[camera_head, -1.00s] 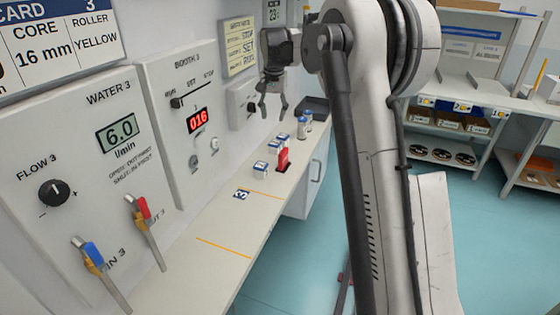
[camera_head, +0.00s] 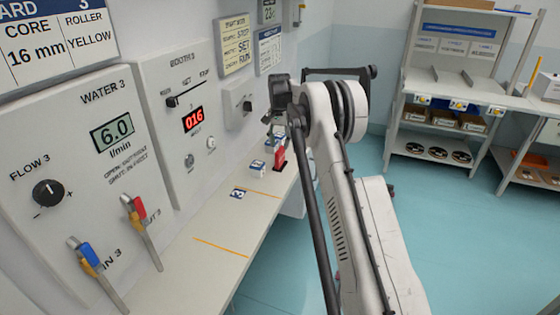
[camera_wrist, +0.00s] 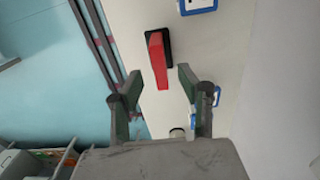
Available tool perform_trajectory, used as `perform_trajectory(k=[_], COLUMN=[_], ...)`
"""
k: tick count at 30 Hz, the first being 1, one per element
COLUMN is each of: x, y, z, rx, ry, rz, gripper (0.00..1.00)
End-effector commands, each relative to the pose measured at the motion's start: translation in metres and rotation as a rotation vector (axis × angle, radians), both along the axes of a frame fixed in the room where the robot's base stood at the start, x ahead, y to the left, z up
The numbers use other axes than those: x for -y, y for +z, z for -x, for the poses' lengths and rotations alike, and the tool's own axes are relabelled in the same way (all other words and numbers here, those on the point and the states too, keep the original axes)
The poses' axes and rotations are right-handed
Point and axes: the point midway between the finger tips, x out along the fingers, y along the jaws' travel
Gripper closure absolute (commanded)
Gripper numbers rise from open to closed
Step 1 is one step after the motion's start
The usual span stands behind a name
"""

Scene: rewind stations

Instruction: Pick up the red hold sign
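The red hold sign (camera_wrist: 157,60) stands on a black base on the white bench in the wrist view. It also shows in the head view (camera_head: 281,158), on the bench beside white-and-blue containers. My gripper (camera_wrist: 160,82) is open, its two fingers apart. In the wrist view the sign's lower end shows between the fingertips, but I cannot tell the height gap. In the head view the gripper (camera_head: 272,122) hangs above the bench near the sign, and its fingertips are hard to make out. Nothing is held.
White-and-blue containers (camera_head: 257,168) stand just left of the sign. A blue-edged item (camera_wrist: 198,5) lies near it in the wrist view. The wall panel (camera_head: 192,110) bounds the bench on the left. The bench's near part (camera_head: 215,225) is clear.

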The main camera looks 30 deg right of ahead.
Motion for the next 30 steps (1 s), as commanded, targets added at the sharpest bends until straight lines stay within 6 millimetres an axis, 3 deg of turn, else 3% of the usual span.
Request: perform_trajectory(k=[4, 14, 23, 30], x=[0.000, 0.001, 0.003, 0.003], y=[-0.021, -0.039, -0.078, -0.081], z=[0.000, -0.001, -0.002, -0.002], rx=[0.000, 0.000, 0.000, 0.000], ry=[0.000, 0.001, 0.001, 0.001], rz=[0.000, 0.000, 0.000, 0.000], gripper=[0.64, 0.64, 0.64, 0.64])
